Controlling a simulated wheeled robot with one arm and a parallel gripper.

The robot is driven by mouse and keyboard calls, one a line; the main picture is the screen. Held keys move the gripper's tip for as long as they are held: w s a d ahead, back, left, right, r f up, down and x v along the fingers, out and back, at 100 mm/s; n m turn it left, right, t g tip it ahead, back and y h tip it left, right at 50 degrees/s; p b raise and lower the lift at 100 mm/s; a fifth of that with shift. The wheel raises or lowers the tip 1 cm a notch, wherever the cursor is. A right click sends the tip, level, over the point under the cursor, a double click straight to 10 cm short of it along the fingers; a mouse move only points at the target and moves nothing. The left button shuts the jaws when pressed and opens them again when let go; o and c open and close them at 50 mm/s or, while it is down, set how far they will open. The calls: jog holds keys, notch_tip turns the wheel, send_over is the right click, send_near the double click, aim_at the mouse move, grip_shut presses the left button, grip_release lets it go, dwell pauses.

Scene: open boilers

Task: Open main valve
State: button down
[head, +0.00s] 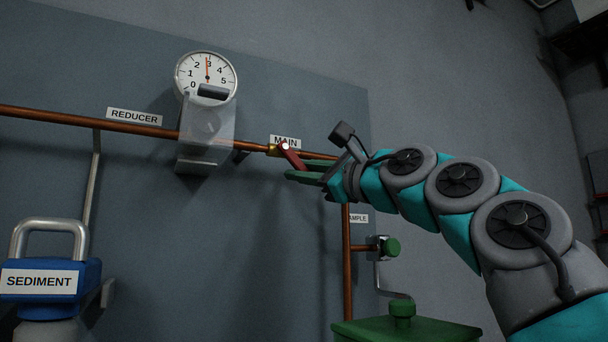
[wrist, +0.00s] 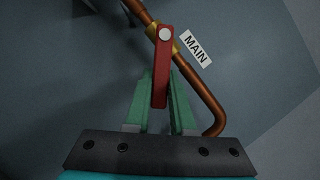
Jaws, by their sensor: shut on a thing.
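The main valve has a red lever handle (head: 292,156) on a brass body (head: 273,150), set in the copper pipe under a white MAIN label (head: 286,141). In the head view the lever slants down to the right, at an angle to the pipe. In the wrist view the red lever (wrist: 161,75) runs from its pivot down between the green fingers, and the MAIN label (wrist: 196,48) is to its right. My gripper (head: 302,171) is shut on the lever's free end; it also shows in the wrist view (wrist: 161,95).
A round gauge (head: 207,76) reads near 3, left of the valve. The copper pipe (head: 60,117) runs along the wall panel. A green sample valve knob (head: 391,247) and green box (head: 405,330) are below my arm. A blue SEDIMENT container (head: 85,269) stands lower left.

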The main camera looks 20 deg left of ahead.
jog(key=c, duration=0.8)
grip_release()
jog(key=shift+r, duration=0.1)
jog(key=shift+o, duration=0.2)
jog(key=shift+w, duration=0.1)
